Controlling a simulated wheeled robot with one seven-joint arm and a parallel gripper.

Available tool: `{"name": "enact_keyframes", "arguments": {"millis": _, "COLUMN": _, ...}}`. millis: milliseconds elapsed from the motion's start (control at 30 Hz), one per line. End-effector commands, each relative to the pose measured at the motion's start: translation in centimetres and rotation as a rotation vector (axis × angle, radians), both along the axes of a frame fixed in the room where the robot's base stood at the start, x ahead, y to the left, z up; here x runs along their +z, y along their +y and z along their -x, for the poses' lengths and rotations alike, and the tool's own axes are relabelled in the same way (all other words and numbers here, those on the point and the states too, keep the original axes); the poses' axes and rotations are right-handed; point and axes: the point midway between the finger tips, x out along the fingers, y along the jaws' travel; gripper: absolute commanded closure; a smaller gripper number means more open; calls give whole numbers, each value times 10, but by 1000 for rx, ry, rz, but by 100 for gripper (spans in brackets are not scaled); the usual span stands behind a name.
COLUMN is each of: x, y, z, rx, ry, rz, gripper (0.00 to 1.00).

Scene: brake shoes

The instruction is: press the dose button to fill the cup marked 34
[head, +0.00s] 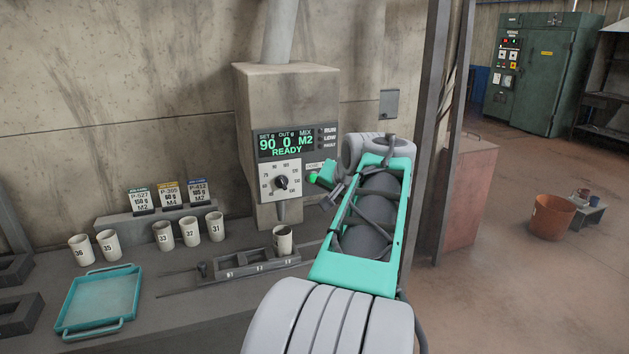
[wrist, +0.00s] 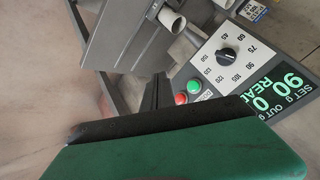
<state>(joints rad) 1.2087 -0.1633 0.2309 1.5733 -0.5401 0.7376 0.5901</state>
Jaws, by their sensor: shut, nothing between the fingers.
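The dispenser (head: 285,100) stands against the wall. Its display (head: 286,142) reads set 90, out 0, mix M2 and READY.
Cups marked 36 (head: 79,249), 35 (head: 109,245), 33 (head: 163,236), 37 (head: 189,233) and 31 (head: 215,226) stand on the bench. A teal tray (head: 70,315) lies front left. Order cards (head: 170,195) stand behind the cups. A steel post (head: 432,130) rises to the right.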

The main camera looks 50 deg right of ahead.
Motion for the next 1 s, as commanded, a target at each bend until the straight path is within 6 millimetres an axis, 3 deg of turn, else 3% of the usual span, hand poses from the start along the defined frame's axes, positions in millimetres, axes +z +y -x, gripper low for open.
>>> {"name": "enact_keyframes", "arguments": {"millis": 467, "x": 2, "y": -6, "z": -4, "rx": -4, "ry": -3, "rz": -1, "gripper": 100}}
{"name": "enact_keyframes", "arguments": {"millis": 1000, "x": 4, "y": -42, "z": -67, "rx": -4, "ry": -3, "rz": -1, "gripper": 100}}
